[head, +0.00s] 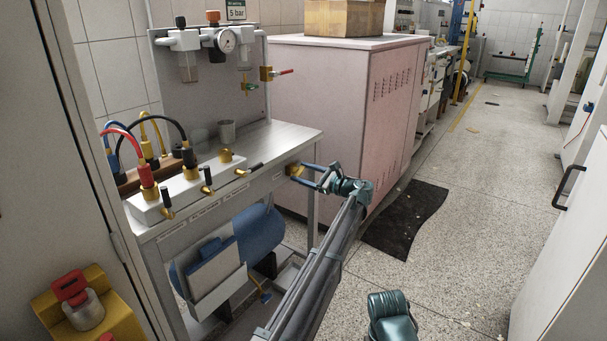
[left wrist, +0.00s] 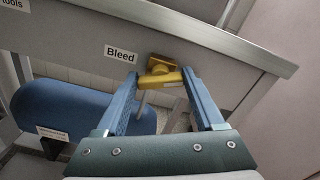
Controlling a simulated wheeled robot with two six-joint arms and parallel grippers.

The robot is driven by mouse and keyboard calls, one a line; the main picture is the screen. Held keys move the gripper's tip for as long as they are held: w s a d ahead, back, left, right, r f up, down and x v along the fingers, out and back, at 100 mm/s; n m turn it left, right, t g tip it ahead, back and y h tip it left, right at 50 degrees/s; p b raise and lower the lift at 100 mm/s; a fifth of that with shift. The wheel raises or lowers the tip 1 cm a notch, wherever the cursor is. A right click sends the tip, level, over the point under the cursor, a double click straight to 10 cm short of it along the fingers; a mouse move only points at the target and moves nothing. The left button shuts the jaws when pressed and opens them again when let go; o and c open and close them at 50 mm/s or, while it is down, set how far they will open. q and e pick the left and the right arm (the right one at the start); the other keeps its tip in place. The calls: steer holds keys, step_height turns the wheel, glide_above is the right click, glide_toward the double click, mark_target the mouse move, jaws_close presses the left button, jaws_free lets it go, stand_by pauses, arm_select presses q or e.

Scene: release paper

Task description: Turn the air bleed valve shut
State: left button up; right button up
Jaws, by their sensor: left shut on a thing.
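The air bleed valve is a small brass-yellow fitting (head: 293,170) on the front edge of the steel bench, near its right end. In the left wrist view its yellow body and handle (left wrist: 161,78) show just right of a "Bleed" label (left wrist: 121,54). My left gripper (head: 305,173) reaches the valve from the right. In the left wrist view its two blue fingers (left wrist: 160,84) stand on either side of the yellow handle, gripping it across its length. The handle lies roughly level, spanning the gap between the fingers.
The bench top (head: 285,137) carries a white manifold (head: 198,182) with hoses and several small valves. A blue tank (head: 258,235) lies under the bench. A pink cabinet (head: 340,95) stands close behind. The floor to the right is open, with a dark mat (head: 407,217).

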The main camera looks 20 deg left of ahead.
arm_select(q)
steer(key=n, duration=0.6)
steer(key=shift+s+f+n, duration=0.1)
steer(key=shift+n, duration=0.2)
steer(key=n, duration=0.6)
steer(key=shift+f+n, duration=0.15)
steer(key=shift+n, duration=0.15)
steer(key=shift+s, duration=0.1)
steer(key=o, duration=1.4)
steer(key=shift+d, duration=0.1)
steer(key=v, duration=1.3)
steer(key=shift+d, duration=0.3)
